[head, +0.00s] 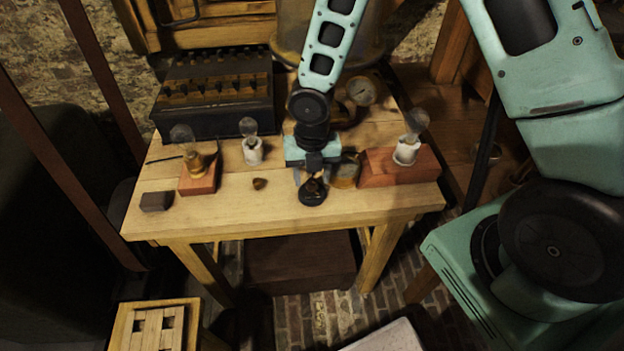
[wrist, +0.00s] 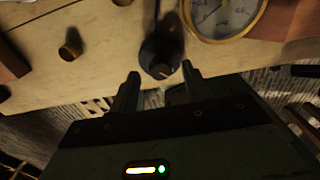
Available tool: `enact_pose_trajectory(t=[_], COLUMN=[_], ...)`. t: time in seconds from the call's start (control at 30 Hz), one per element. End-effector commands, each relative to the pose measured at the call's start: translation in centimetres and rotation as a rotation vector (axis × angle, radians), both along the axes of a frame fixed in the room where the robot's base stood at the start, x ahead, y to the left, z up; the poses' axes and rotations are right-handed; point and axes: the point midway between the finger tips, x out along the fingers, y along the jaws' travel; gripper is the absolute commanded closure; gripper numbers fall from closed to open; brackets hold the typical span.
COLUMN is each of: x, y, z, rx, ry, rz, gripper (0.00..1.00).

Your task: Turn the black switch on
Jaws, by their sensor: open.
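The black switch (head: 312,192) is a small round black piece near the front edge of the wooden table. It also shows in the wrist view (wrist: 160,58), with a pale mark on its top. My gripper (head: 311,177) hangs over the table just behind and above the switch in the head view. In the wrist view my gripper (wrist: 160,78) is open, with the switch beyond and between its two fingertips. Whether the fingers touch it I cannot tell. The switch's setting is not clear.
A brass-rimmed gauge (wrist: 222,14) is close right of the switch. A small brown knob (head: 259,184) sits to its left. Bulbs stand on a red block (head: 198,184), a white holder (head: 253,152) and a long red block (head: 380,168). A dark box (head: 216,110) is behind.

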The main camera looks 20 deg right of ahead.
Motion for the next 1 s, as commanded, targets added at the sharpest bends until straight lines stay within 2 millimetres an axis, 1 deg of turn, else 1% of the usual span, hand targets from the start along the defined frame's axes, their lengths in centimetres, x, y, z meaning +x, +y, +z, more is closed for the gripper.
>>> enact_pose_trajectory(t=[0.03,0.13,0.47,0.5,0.57,0.6,0.63,0.83,1.0], x=[-0.01,0.01,0.04,0.04,0.04,0.03,0.03,0.02,0.0], y=[0.0,0.01,-0.03,-0.03,-0.03,-0.03,-0.03,-0.03,-0.02], z=[-0.62,-1.2,-1.46,-1.46,-1.45,-1.45,-1.45,-1.44,-1.43], rx=[-0.001,-0.001,-0.001,0.0,0.0,0.0,0.0,0.0,0.0], ry=[0.001,-0.001,-0.002,-0.001,-0.001,-0.001,-0.001,-0.001,-0.001], rz=[0.001,0.002,0.0,0.0,0.0,0.0,0.0,-0.005,-0.043], gripper=[0.52,0.52,0.52,0.63,0.8,0.91,0.97,0.97,0.97])
